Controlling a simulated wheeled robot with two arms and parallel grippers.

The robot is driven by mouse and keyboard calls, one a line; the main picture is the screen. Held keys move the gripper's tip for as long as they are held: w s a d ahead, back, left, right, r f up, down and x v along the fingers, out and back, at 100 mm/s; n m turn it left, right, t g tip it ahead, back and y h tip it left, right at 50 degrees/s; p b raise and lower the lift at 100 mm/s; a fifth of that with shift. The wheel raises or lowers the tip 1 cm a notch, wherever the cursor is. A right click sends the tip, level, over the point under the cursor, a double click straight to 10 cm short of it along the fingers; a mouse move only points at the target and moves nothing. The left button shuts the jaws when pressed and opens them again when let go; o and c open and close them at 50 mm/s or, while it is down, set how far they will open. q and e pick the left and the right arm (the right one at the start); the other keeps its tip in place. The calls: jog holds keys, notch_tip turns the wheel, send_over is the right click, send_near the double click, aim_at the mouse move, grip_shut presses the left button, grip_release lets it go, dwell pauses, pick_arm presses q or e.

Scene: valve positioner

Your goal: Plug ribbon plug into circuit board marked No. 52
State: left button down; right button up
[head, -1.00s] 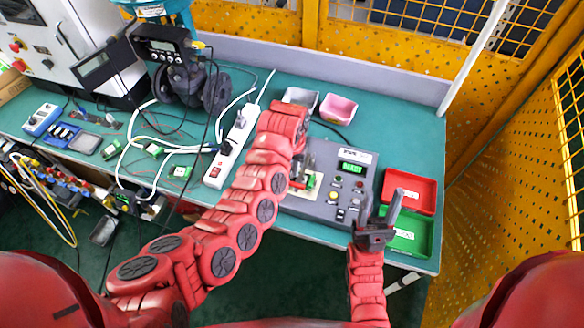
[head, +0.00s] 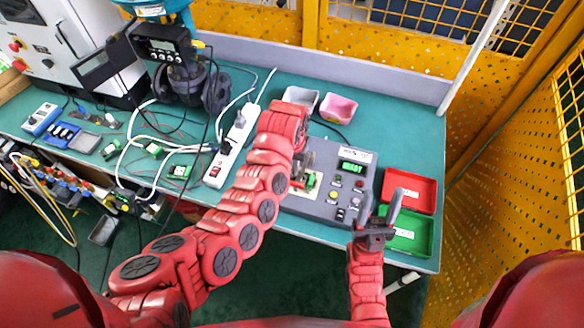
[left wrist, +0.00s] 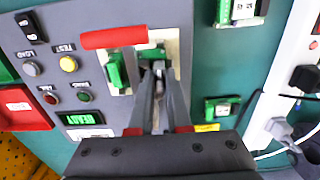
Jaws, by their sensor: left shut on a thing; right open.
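The grey test box (head: 333,205) stands at the table's front, right of centre. A green circuit board (head: 314,182) sits in its fixture, and green parts of it show in the left wrist view (left wrist: 115,72). No number is readable on it. My left gripper (head: 302,176) is over the fixture. In the left wrist view its fingers (left wrist: 158,72) are closed on a small pale grey piece by the board, apparently the ribbon plug; the fingers hide most of it. Whether it is seated cannot be told. My right gripper (head: 381,212) is open and empty near the green tray.
A red-handled lever (left wrist: 114,38) stands close beside my left fingers. Red (head: 424,185) and green (head: 422,238) trays lie right of the box. Other small boards (head: 180,172), a white power strip (head: 225,160) and cables lie to the left.

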pick_arm(q)
jog(key=shift+f, duration=0.4)
dwell(0.8)
jog(key=c, duration=0.8)
grip_release()
jog(key=shift+a, duration=0.1)
jog(key=shift+c, duration=1)
jog(key=shift+o, duration=1.3)
jog(key=shift+d, duration=0.2)
jog(key=shift+r, duration=0.15)
